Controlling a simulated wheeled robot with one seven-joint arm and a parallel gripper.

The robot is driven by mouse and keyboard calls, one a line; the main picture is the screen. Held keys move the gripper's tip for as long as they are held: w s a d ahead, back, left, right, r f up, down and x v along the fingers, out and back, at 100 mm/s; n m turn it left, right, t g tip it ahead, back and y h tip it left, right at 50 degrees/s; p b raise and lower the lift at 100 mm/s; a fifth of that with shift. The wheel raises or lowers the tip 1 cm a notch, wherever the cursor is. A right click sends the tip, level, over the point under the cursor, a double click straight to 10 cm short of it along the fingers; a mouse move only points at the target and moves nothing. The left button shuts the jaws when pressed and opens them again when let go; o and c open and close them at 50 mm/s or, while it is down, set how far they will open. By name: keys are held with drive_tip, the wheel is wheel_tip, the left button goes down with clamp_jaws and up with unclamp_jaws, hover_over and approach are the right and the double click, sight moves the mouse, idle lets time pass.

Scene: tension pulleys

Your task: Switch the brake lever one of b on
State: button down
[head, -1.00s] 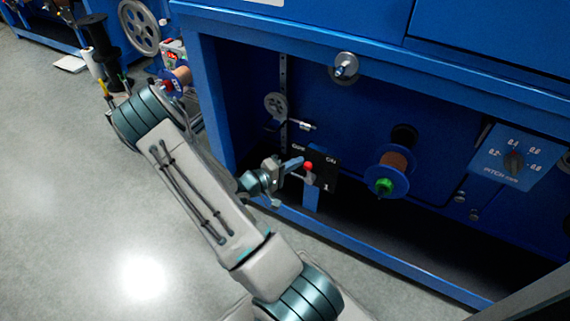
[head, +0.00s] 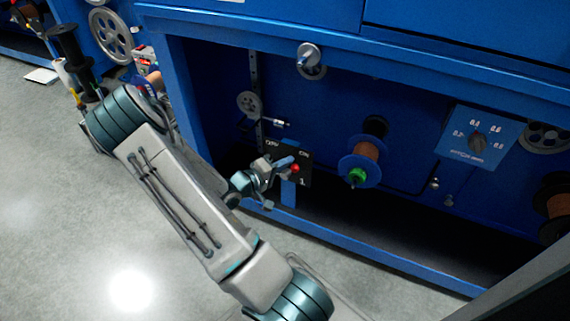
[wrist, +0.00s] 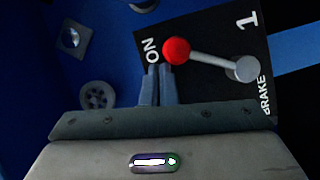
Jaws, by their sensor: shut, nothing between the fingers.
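The brake lever has a red knob (wrist: 177,50) on a grey shaft that runs to a round pivot (wrist: 245,68). It sits on a black panel (wrist: 205,30) marked "ON", "BRAKE" and "1". The knob is close beside the "ON" lettering. In the head view the red knob (head: 295,168) shows just right of my fingers. My gripper (wrist: 158,70) is shut and empty, its fingertips right beside the knob; I cannot tell whether they touch it. In the head view my gripper (head: 286,162) partly covers the panel's left side.
A blue spool with copper wire (head: 361,163) is to the right of the panel. A dial plate (head: 478,137) is farther right. A small grey pulley (head: 249,104) is above left. The blue frame edge (head: 350,243) runs below in front.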

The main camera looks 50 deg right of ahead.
idle(0.5)
drive_tip(key=w+a+r+p, duration=0.3)
drive_tip(key=a+r+p, duration=0.1)
drive_tip(key=a, duration=0.5)
drive_tip(key=shift+a+r+p, duration=0.3)
drive_tip(key=shift+a+r, duration=0.1)
drive_tip(key=shift+r, duration=0.3)
drive_tip(key=shift+w, duration=0.1)
